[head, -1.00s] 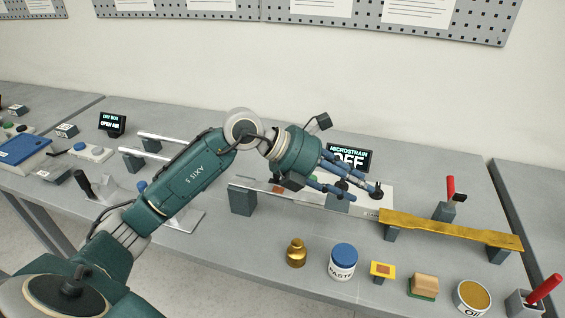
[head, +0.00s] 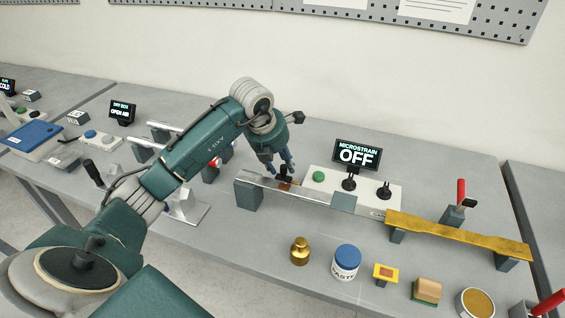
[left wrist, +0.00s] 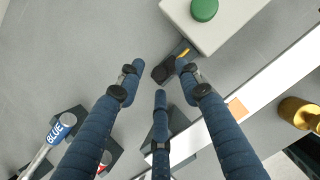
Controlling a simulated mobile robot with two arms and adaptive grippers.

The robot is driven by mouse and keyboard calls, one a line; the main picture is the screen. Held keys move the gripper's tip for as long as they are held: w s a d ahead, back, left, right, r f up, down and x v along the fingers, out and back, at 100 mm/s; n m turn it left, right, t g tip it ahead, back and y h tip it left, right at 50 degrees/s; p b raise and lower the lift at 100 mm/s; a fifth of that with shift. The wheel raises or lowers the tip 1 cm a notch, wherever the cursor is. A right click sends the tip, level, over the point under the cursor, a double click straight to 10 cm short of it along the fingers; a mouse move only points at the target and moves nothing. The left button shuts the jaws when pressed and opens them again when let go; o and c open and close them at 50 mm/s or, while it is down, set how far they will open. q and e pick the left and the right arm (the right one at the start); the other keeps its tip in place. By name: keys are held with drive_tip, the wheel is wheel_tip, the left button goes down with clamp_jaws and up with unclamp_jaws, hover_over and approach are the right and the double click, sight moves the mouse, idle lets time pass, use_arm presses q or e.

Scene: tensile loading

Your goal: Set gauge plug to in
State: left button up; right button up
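The white strain meter box (head: 335,198) stands at the table's middle, with a green button (head: 318,176) and two black knobs. Its display (head: 357,154) reads MICROSTRAIN OFF. A small black piece with a yellow stripe, apparently the gauge plug (left wrist: 163,71), lies beside the box's edge in the left wrist view. My left gripper (head: 280,170) points down left of the box. In the left wrist view its three fingers (left wrist: 160,74) are spread open, with the black piece between their tips; I cannot tell whether they touch it. My right gripper is not in view.
A silver bar (head: 265,182) with a copper patch runs in front of the box. A brass bar (head: 455,229) rests on blocks to the right. A brass weight (head: 300,251), a paste jar (head: 346,263) and an oil tin (head: 474,302) stand along the front.

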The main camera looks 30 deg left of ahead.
use_arm(q)
drive_tip(key=shift+x, duration=0.8)
clamp_jaws()
drive_tip(key=shift+w+d+r, duration=0.1)
drive_tip(key=shift+w+d, duration=0.15)
drive_tip(key=shift+d, duration=0.7)
drive_tip(key=shift+w+d, duration=0.2)
drive_tip(key=shift+d, duration=0.7)
unclamp_jaws()
drive_tip(key=shift+w+d, duration=0.1)
drive_tip(key=shift+d, duration=0.1)
drive_tip(key=shift+a, duration=0.15)
